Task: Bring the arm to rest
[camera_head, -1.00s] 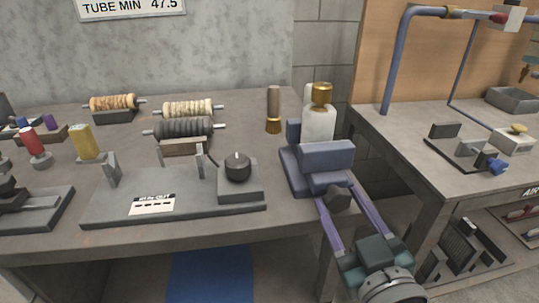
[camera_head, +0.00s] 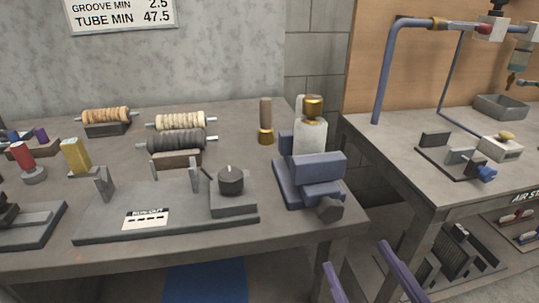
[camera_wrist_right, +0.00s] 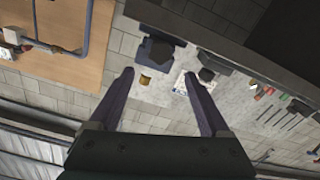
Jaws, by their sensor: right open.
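My right gripper (camera_head: 356,254) shows at the bottom edge of the head view as two purple fingers, spread apart with nothing between them. They are below and in front of the bench edge, apart from the blue vise-like block (camera_head: 318,168). The rest of this arm is out of the head view. In the right wrist view the same gripper (camera_wrist_right: 159,73) has its fingers wide apart and empty. The bench and wall appear at a tilt beyond them. My left gripper is in neither view.
The left bench (camera_head: 290,236) holds a grey run-out fixture (camera_head: 190,222), several rollers, a brown-handled brush (camera_head: 266,122) and a white bottle (camera_head: 309,138) with a gold cap. A second bench (camera_head: 399,165) with a blue pipe frame (camera_head: 384,75) stands at the right. A gap separates the benches.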

